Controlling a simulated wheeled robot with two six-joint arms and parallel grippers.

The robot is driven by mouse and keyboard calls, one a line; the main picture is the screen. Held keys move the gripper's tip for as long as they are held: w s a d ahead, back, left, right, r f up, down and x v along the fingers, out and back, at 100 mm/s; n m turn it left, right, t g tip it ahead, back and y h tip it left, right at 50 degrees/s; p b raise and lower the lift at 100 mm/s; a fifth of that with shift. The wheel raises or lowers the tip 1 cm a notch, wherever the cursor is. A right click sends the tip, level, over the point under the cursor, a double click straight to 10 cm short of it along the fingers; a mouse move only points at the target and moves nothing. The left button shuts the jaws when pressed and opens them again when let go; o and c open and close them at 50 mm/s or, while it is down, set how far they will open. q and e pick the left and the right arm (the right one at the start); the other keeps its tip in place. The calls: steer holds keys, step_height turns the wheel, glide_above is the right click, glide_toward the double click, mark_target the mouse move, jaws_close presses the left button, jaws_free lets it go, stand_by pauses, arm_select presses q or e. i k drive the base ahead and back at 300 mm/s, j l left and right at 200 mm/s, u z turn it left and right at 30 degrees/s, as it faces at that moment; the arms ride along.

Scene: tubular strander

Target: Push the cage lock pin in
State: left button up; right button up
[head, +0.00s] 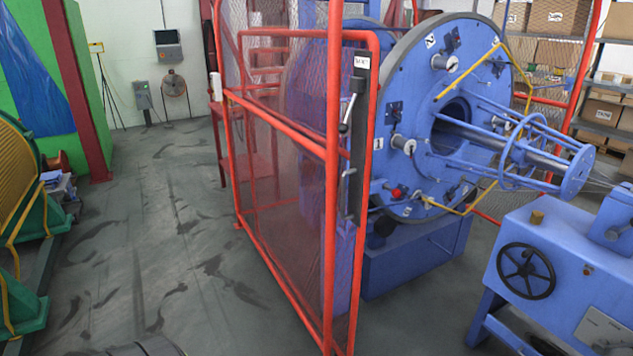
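The large blue cage disc (411,100) of the strander stands behind the guard at centre right. A small red knob (395,192) sticks out near the disc's lower left edge. It looks like the cage lock pin, but I cannot tell how far in it sits. A red mesh guard gate (290,180) stands left of the disc, with a dark latch plate and a metal handle (344,128) on its near post. Neither of my grippers is in the head view.
A blue machine stand (570,255) with a black handwheel (526,271) fills the lower right. Blue rods and a shaft project from the disc towards it. The grey floor (150,220) left of the gate is mostly clear. Shelves with boxes (557,18) stand behind.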

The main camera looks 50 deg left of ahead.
mark_target(396, 193)
steer(key=u, duration=1.3)
